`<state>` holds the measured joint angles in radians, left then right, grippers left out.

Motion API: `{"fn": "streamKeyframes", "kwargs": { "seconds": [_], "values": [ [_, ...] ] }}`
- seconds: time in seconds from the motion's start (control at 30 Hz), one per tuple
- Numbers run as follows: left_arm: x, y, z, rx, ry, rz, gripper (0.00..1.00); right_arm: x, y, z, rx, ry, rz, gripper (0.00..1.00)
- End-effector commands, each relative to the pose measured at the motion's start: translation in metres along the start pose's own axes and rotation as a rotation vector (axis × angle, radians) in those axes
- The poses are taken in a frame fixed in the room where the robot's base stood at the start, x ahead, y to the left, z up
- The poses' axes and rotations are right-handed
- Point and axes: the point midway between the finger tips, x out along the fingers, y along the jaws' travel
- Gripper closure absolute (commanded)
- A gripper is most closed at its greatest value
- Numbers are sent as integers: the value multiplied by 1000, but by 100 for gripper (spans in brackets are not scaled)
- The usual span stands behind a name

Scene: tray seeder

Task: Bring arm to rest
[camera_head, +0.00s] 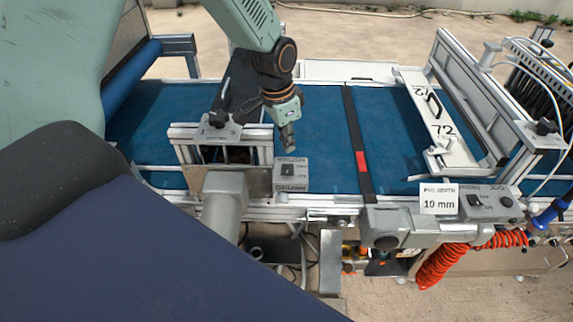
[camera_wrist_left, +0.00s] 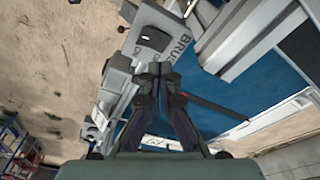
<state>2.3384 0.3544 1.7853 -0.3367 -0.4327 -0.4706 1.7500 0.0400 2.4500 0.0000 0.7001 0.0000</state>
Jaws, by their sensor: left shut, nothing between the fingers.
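My left arm comes in from the upper left in the head view. My left gripper (camera_head: 289,138) points down just above a grey switch box (camera_head: 291,174) on the near rail of the machine. It is shut and empty. In the left wrist view the gripper's closed fingers (camera_wrist_left: 160,75) show in front of the switch box (camera_wrist_left: 151,40), which has a dark rocker switch and the lettering "BRUSH". The fingertips look close to the box; I cannot tell whether they touch it. My right gripper does not show.
A blue conveyor belt (camera_head: 325,125) runs across the machine, crossed by a dark strap with a red patch (camera_head: 361,161). A white plate marked 72 (camera_head: 437,112) lies over the belt at right. A second control box (camera_head: 489,203) and a red coiled hose (camera_head: 447,262) are at the near right.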

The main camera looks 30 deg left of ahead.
Motion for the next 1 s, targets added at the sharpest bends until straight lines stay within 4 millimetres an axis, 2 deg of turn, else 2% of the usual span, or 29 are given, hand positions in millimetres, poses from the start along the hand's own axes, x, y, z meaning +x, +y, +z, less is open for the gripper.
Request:
{"fn": "streamKeyframes", "kwargs": {
  "seconds": [0.03,0.17,0.7,0.77,0.87,1.0],
  "values": [
    [-7,0,-1,0,0,0,100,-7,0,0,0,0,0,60],
    [-14,0,-2,0,0,0,100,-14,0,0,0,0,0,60],
    [-9,3,0,-3,-2,2,100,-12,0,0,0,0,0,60],
    [0,10,4,-15,-7,9,100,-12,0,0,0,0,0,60],
    [30,36,22,-57,-18,28,100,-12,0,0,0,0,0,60],
    [79,86,64,-161,-38,51,100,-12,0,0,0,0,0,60]
  ]
}}
